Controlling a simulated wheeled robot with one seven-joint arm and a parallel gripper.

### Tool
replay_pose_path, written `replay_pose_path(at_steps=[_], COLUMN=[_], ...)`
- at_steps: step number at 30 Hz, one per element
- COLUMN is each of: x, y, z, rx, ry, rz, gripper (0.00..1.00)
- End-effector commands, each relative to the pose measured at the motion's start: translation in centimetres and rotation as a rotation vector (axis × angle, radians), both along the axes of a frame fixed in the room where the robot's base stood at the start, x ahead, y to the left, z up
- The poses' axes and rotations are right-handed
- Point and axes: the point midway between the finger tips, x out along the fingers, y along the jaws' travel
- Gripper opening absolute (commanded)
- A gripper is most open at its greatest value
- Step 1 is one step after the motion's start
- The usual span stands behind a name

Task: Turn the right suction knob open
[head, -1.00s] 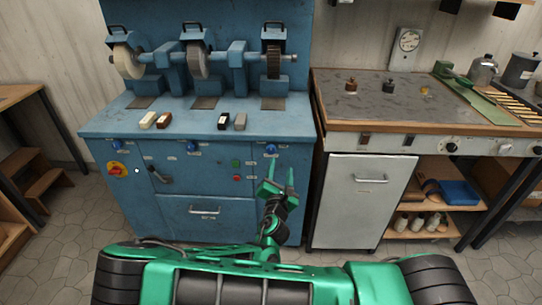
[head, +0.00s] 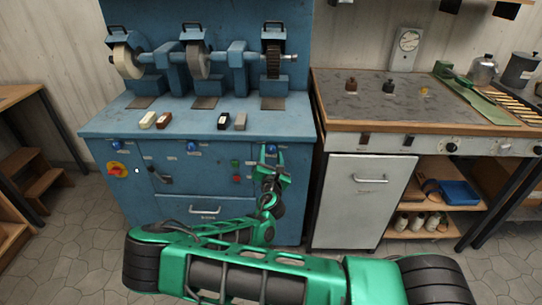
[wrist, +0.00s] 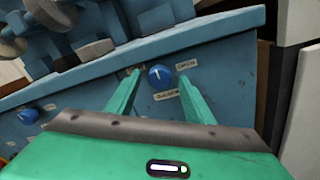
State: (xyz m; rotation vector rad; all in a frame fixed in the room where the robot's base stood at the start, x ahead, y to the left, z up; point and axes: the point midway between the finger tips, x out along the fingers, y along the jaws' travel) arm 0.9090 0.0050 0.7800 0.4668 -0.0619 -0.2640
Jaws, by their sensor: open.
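The right suction knob (wrist: 158,76) is a round blue knob with a pale mark, on the blue front panel of the grinding bench (head: 200,125). My gripper (wrist: 160,78) is open, with one green finger on each side of the knob in that view. Whether the fingers touch it or stop short cannot be told. In the head view my gripper (head: 272,156) is at the panel and partly hides the knob.
A middle blue knob (head: 192,146) and a left blue knob (head: 117,145) sit on the same panel. A red-yellow switch (head: 117,170) and a green button (head: 235,163) are below. The bench top overhangs the panel. A white cabinet (head: 365,195) stands right of the bench.

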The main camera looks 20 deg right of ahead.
Motion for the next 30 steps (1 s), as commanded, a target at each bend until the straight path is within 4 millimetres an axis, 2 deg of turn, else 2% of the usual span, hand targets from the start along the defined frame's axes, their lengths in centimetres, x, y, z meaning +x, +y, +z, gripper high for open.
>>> replay_pose_path(at_steps=[11,16,18,30], x=[0.51,0.49,0.48,0.45], y=[-0.17,-0.16,-0.69,-0.24], z=[0.02,0.01,-0.02,-0.03], rx=[0.000,0.000,-0.002,0.085], ry=[0.000,0.000,0.000,-0.027], rz=[0.000,0.000,-0.004,-0.003], gripper=[0.48,0.07,0.07,0.07])
